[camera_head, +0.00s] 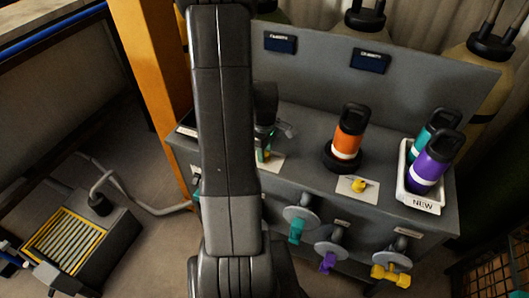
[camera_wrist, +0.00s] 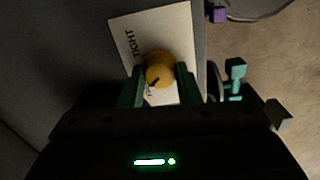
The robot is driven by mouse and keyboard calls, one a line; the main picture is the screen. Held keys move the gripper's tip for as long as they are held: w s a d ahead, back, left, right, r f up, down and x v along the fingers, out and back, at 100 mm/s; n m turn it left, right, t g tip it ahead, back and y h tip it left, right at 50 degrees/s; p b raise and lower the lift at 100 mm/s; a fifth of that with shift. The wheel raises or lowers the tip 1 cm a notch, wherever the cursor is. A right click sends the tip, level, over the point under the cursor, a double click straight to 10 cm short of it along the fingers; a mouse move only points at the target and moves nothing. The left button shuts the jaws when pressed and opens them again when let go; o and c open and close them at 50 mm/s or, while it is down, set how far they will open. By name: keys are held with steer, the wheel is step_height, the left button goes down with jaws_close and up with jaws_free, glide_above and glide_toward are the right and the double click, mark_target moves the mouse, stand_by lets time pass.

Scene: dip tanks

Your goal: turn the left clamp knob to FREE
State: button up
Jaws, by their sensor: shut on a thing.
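The left clamp knob (camera_wrist: 160,66) is a yellow round knob on a white label plate (camera_wrist: 130,28) in the wrist view. The word TIGHT reads on the plate at the knob's upper left. A dark pointer line on the knob points to the lower left. My gripper (camera_wrist: 160,78) is shut on the knob, one green finger on each side. In the head view my arm hides most of this spot; a bit of the left plate (camera_head: 273,163) shows beside it.
To the right, an orange bottle (camera_head: 348,132) stands in a black holder beside another yellow knob (camera_head: 358,185). A white tray (camera_head: 423,205) marked NEW holds teal and purple bottles. Teal (camera_head: 296,230), purple (camera_head: 328,262) and yellow (camera_head: 391,275) valve handles stick out from the bench front.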

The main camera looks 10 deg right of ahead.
steer(key=shift+n, duration=0.6)
steer(key=o, duration=1)
step_height(320, 180, up, 14)
steer(key=shift+f, duration=0.1)
stand_by(0.4)
step_height(320, 180, down, 14)
steer(key=shift+r, duration=0.1)
stand_by(0.5)
